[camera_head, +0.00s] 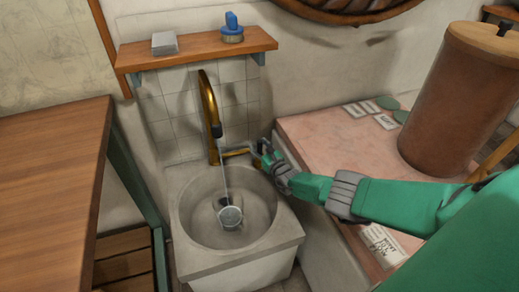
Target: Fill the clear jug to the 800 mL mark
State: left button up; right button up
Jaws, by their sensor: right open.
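The clear jug (230,217) is in the round basin of the stone sink (262,240). It is seen from above and looks small, and its markings and water level cannot be read. A brass tap (207,100) with a dark spout end arches over the basin. A thin stream of water (224,172) falls from the spout into the jug. My right gripper (258,151) is open at the end of the brass tap lever (236,153), to the right of the tap. I cannot tell whether it touches the lever. My left gripper is out of view.
A wooden shelf (190,50) above the sink holds a blue brush (232,28) and a grey block (164,43). A pink counter (335,150) with a large brown barrel (462,95) and several labels is right. A wooden table (50,190) stands left.

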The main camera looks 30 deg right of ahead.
jog(key=shift+a+r, duration=0.15)
jog(key=c, duration=0.3)
jog(key=shift+d, duration=0.2)
grip_shut()
jog(key=shift+s+d, duration=0.1)
jog(key=shift+d, duration=0.1)
jog(key=shift+s+a+f+t+b, duration=0.2)
jog(key=shift+s+f+t+b, duration=0.25)
jog(key=shift+b, duration=0.8)
jog(key=shift+a+t+b, duration=0.1)
jog(key=shift+t+b, duration=0.25)
jog(key=shift+t, duration=0.1)
jog(key=shift+s+r, duration=0.1)
jog(key=shift+r, duration=0.05)
